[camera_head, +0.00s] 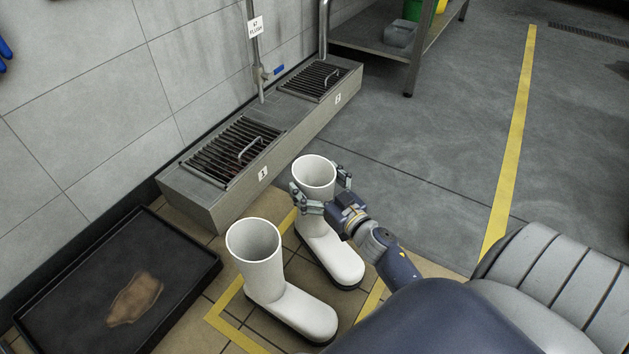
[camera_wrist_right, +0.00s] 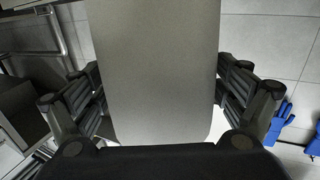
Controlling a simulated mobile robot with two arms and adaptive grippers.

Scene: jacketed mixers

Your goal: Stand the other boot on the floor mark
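Two white rubber boots with dark soles show in the head view. The left boot (camera_head: 268,280) stands upright inside the yellow floor mark (camera_head: 222,308). The right boot (camera_head: 333,255) is upright beside it, its toe toward the lower right. My right gripper (camera_head: 321,188) has a finger on each side of this boot's shaft, near its top. In the wrist view the shaft (camera_wrist_right: 157,75) fills the space between the fingers. I cannot tell whether the right boot's sole touches the floor. The boots hide part of the mark. My left gripper is not in view.
A low step with grates (camera_head: 237,148) runs along the tiled wall behind the boots. A black tray (camera_head: 60,290) with a brown stain lies at left. A metal table (camera_head: 385,45) stands at the back. Grey floor (camera_head: 430,140) at right is clear, with a yellow line (camera_head: 512,150).

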